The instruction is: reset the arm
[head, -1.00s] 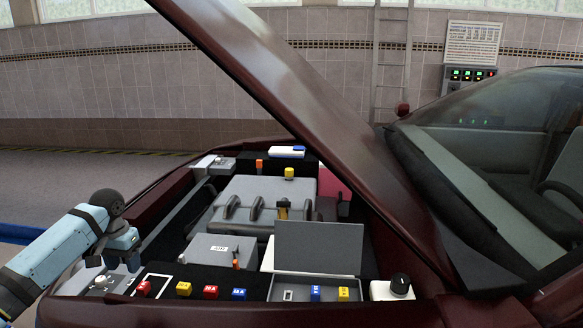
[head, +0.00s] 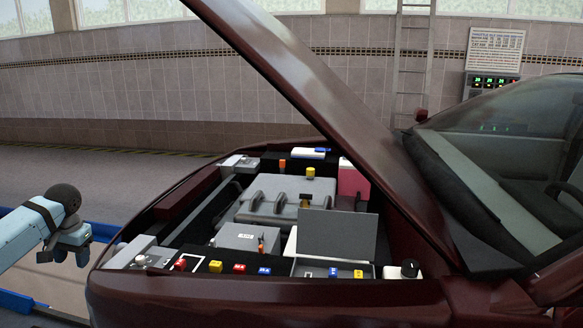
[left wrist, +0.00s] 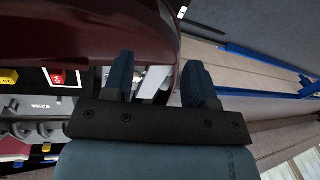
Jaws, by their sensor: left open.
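My left arm comes in from the left in the head view. Its gripper (head: 66,256) is open and empty, out in the air to the left of the dark red car (head: 270,300). In the left wrist view the two blue fingers (left wrist: 161,85) stand apart with nothing held between them. The car's front edge also shows in that view (left wrist: 90,30), beyond the fingers. My right gripper is not in view.
The hood (head: 320,90) is raised over the engine bay. Along the bay's front are colored fuses, a box with an open grey lid (head: 337,234) and a knob (head: 409,269). A blue rail (head: 20,303) runs at lower left. A ladder (head: 411,70) stands behind.

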